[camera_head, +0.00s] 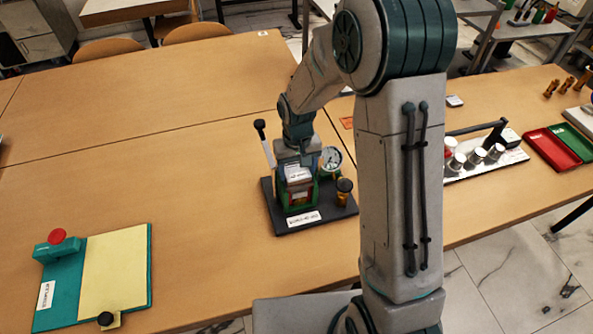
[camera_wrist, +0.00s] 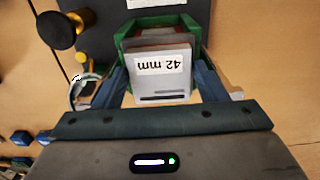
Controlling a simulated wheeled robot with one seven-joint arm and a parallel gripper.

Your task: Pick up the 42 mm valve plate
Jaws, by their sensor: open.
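The 42 mm valve plate (camera_wrist: 162,85) is a pale block with a "42 mm" label, upside down in the wrist view. It sits in a green holder (camera_wrist: 125,49) on the dark rig base (camera_head: 328,212). In the head view its pale labelled face (camera_head: 298,173) shows just below my gripper (camera_head: 298,163). In the wrist view my gripper (camera_wrist: 160,88) is open, with one blue finger on each side of the plate. I cannot tell whether the fingers touch it.
The rig also carries a round gauge (camera_head: 331,159), a black-topped brass knob (camera_head: 344,188) and a black-knobbed lever (camera_head: 264,140) close to my gripper. A teal board with a red button (camera_head: 58,236) lies left. A rack of cylinders (camera_head: 510,157) and a red tray (camera_head: 549,149) stand right.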

